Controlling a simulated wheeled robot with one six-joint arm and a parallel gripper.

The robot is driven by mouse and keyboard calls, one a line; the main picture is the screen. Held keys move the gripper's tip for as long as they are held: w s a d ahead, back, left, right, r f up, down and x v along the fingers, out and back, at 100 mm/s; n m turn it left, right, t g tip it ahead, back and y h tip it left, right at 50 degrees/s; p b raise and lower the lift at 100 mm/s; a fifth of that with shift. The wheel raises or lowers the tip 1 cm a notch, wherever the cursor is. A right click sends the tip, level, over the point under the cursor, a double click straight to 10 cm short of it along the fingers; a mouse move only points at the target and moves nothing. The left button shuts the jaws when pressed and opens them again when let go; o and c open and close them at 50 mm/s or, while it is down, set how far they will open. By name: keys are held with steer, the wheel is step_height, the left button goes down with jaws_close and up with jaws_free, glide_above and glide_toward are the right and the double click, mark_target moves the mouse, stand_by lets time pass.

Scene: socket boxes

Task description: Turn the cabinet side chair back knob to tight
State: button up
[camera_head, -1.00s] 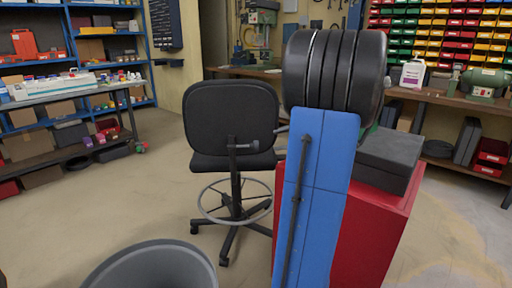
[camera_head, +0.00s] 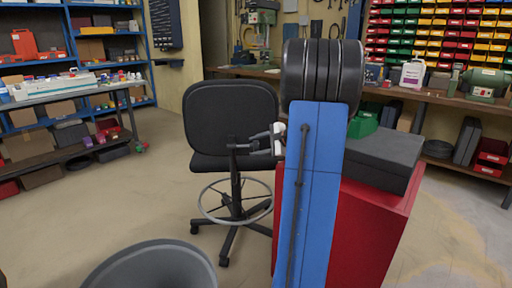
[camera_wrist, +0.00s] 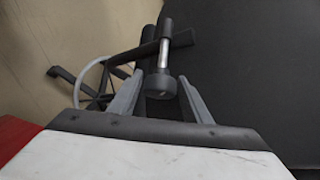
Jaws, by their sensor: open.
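The black chair (camera_head: 232,108) stands in the middle of the head view, left of the red cabinet, with the rear of its back facing me. In the wrist view the chair back knob (camera_wrist: 162,88) is a dark round cylinder on a silver shaft. My gripper (camera_head: 255,145) reaches left to the chair back bracket in the head view. In the wrist view my gripper (camera_wrist: 161,78) is open, with one finger on each side of the knob. Small gaps show beside the knob. In the head view the fingers mostly hide the knob.
The red cabinet (camera_head: 370,225) stands right of the chair, with a dark grey case (camera_head: 385,158) on top. A grey bin (camera_head: 155,268) stands at the front. The chair's foot ring (camera_head: 210,215) is below the seat. Floor left of the chair is clear.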

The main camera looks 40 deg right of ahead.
steer(key=c, duration=0.8)
steer(key=shift+o, duration=0.2)
steer(key=shift+m+g+y, duration=1.1)
steer(key=shift+m+g, duration=0.2)
steer(key=shift+g, duration=0.7)
steer(key=o, duration=0.8)
steer(key=shift+c, duration=0.2)
